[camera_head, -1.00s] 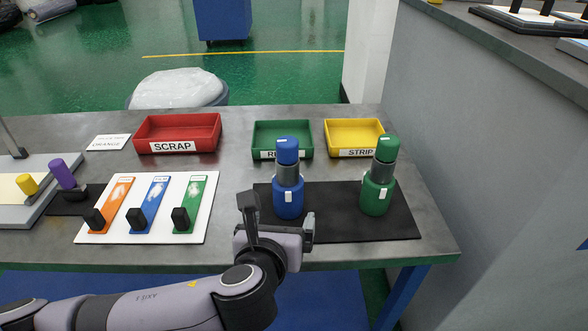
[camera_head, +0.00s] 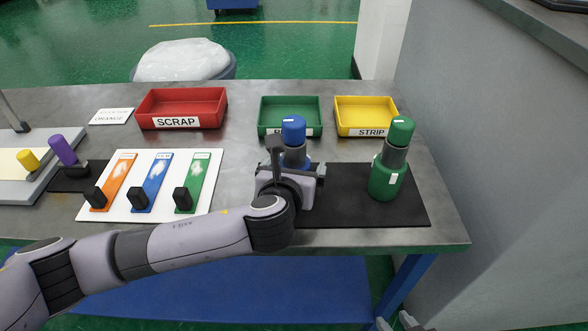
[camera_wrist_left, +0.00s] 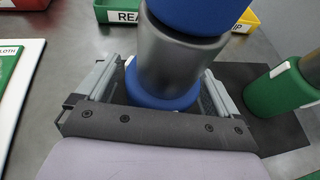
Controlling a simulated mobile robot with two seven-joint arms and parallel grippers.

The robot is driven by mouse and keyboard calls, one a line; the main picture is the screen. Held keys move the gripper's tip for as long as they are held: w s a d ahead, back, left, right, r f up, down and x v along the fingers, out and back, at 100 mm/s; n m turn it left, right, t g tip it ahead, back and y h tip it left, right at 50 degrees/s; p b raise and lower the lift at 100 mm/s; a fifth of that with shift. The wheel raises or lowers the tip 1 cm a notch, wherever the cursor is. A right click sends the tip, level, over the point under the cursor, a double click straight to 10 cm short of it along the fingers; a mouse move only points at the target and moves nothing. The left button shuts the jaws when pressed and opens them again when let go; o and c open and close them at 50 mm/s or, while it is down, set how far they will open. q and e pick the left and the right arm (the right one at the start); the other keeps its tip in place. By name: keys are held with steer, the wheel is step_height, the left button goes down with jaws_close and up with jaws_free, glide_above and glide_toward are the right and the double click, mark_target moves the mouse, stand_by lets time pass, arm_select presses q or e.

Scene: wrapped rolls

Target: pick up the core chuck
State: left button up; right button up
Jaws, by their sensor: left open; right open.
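A blue core chuck (camera_head: 293,130) with a grey metal middle stands on the black mat, partly hidden by my left gripper (camera_head: 297,168). A green one (camera_head: 388,178) of the same shape stands upright to its right. In the left wrist view, the blue chuck (camera_wrist_left: 175,62) stands between the two open fingers of my left gripper (camera_wrist_left: 160,88), one on each side; I cannot tell if they touch it. The green chuck (camera_wrist_left: 275,92) is at the right there. A small part of my right gripper (camera_head: 405,322) shows at the bottom edge, below the table and away from the chucks.
Behind the chucks are a red SCRAP tray (camera_head: 140,112), a green tray (camera_head: 263,113) and a yellow STRIP tray (camera_head: 395,103). A white board (camera_head: 143,210) with three coloured strips lies left. The black mat (camera_head: 345,205) has room between the chucks. A grey wall rises right.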

arm_select(q)
steer(key=shift+w+f, duration=0.1)
steer(key=shift+w, duration=0.2)
steer(key=c, duration=1.5)
steer(key=shift+c, duration=0.2)
step_height(320, 180, up, 20)
steer(key=shift+r+p, duration=0.15)
steer(key=shift+p, duration=0.55)
steer(key=shift+p, duration=0.5)
